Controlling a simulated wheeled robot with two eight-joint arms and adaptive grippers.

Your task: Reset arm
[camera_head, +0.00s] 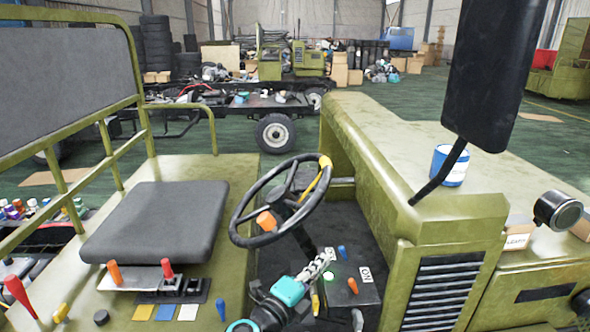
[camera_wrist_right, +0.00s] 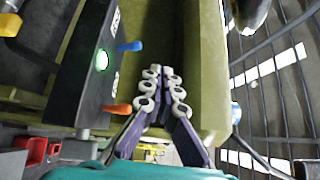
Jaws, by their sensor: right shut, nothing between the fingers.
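My right gripper (camera_head: 318,266) is in the lower middle of the head view, in front of and below the steering wheel (camera_head: 282,203). It is beside a dark control box (camera_head: 345,290) with a lit green button, a blue lever, an orange lever and an "ON" label. In the right wrist view the gripper's fingers (camera_wrist_right: 162,90) are together with nothing between them. The control box (camera_wrist_right: 88,75) is to their left there, apart from the fingers. My left gripper is not in view.
A black seat (camera_head: 160,220) and a lever panel (camera_head: 180,288) are at the left. The green hood (camera_head: 420,170) carries a blue and white can (camera_head: 450,165). A black mirror (camera_head: 495,70) hangs at upper right.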

